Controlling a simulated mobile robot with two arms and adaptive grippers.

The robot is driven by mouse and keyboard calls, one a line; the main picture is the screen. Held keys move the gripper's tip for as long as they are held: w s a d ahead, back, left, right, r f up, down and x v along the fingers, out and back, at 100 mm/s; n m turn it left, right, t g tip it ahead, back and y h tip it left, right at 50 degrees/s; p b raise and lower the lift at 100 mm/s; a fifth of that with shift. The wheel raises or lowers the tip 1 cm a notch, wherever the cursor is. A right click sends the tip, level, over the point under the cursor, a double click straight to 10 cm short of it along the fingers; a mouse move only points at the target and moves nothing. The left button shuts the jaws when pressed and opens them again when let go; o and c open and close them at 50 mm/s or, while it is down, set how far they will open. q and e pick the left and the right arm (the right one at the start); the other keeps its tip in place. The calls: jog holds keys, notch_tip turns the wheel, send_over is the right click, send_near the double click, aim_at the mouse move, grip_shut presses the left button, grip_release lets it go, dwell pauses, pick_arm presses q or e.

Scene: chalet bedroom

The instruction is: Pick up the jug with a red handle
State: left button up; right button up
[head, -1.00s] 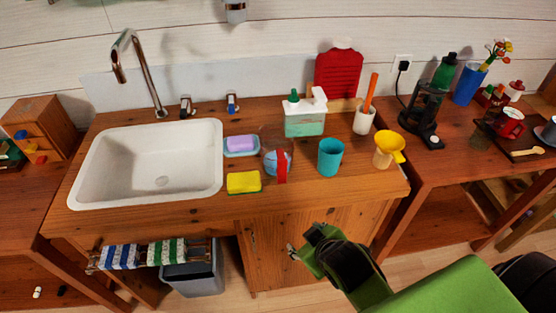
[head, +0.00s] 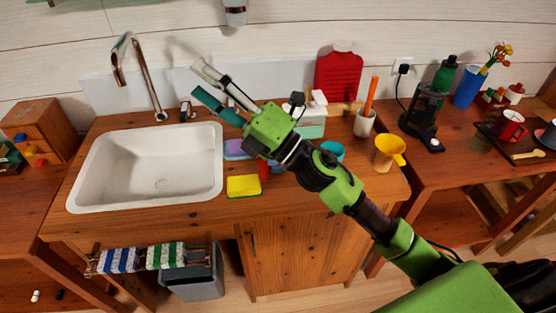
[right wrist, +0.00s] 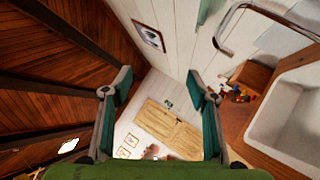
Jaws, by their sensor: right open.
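The jug with a red handle stands on the wooden counter right of the sink. My right arm hides most of it; a red part of the jug (head: 264,171) shows below my gripper in the head view. My right gripper (head: 197,78) is open and empty, raised above the counter. Its fingers point up and left toward the wall and tap, away from the jug. In the right wrist view the open gripper (right wrist: 158,85) has nothing between its fingers, and the jug is not seen. My left gripper is not in view.
A yellow sponge (head: 243,185) and a purple soap (head: 235,149) lie close by the jug. A teal cup (head: 333,150), soap dispenser (head: 312,122) and yellow funnel (head: 390,150) stand to the right. The white sink (head: 145,165) is empty.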

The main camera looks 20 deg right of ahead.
jog(key=s+a+n+g+y, duration=0.2)
jog(key=a+n+g+y, duration=0.25)
jog(key=n+g, duration=0.5)
jog(key=d+f+n+g+h, duration=0.4)
jog(key=f+n+g+h, duration=0.25)
jog(key=f+n, duration=0.35)
jog(key=d+f+n+h, duration=0.2)
jog(key=d+h, duration=0.7)
jog(key=d, duration=1.1)
jog(key=p+x, duration=0.1)
jog(key=x, duration=0.3)
jog(key=p+x, duration=0.1)
jog(key=x, duration=0.4)
jog(key=p+x, duration=0.1)
jog(key=x, duration=0.3)
jog(key=shift+s+a+f+p, duration=0.1)
jog(key=shift+s+f+p, duration=0.25)
grip_shut()
grip_release()
